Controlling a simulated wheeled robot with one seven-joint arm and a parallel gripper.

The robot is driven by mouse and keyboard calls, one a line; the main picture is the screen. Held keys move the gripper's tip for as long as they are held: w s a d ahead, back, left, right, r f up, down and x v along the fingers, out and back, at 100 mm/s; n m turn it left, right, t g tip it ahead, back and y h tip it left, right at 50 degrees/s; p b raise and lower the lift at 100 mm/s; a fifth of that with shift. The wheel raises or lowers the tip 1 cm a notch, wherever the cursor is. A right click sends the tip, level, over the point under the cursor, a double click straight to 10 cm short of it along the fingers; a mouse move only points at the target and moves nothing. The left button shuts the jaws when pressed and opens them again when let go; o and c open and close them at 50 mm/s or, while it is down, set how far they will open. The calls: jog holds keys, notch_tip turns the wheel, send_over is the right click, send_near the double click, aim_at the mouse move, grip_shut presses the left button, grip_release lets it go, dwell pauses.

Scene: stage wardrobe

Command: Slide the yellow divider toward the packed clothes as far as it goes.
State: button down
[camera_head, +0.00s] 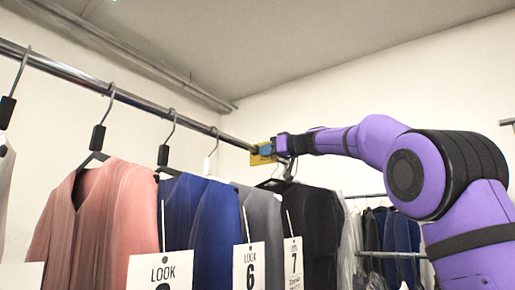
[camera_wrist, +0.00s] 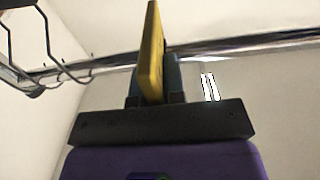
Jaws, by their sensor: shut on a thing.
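The yellow divider (camera_head: 262,158) hangs on the metal rail (camera_head: 130,98), toward its far end. My gripper (camera_head: 268,150) is at the divider and shut on it. In the wrist view the divider (camera_wrist: 151,50) stands between my gripper's fingers (camera_wrist: 155,82), seen nearly edge-on. The clothes on the rail include a pink garment (camera_head: 95,215), a blue garment (camera_head: 200,215), a grey garment (camera_head: 263,215) and a black garment (camera_head: 315,225). The black garment hangs just below and beside my gripper. The divider's contact with the nearest hangers is hard to make out.
Number tags hang from the garments, such as the LOOK tag (camera_head: 160,272) and tag 6 (camera_head: 248,265). A second rail with dark clothes (camera_head: 390,232) stands behind at the right. Hanger hooks (camera_wrist: 45,45) show at the left in the wrist view.

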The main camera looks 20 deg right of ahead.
jog(key=w+d, duration=0.1)
jog(key=d, duration=0.1)
jog(key=shift+w+d+r, duration=0.1)
jog(key=shift+w+d, duration=0.2)
jog(key=shift+w, duration=0.1)
jog(key=c, duration=1.2)
grip_release()
jog(key=shift+w+d, duration=0.1)
jog(key=v, duration=1)
jog(key=shift+s+d, duration=0.2)
jog(key=shift+s, duration=0.15)
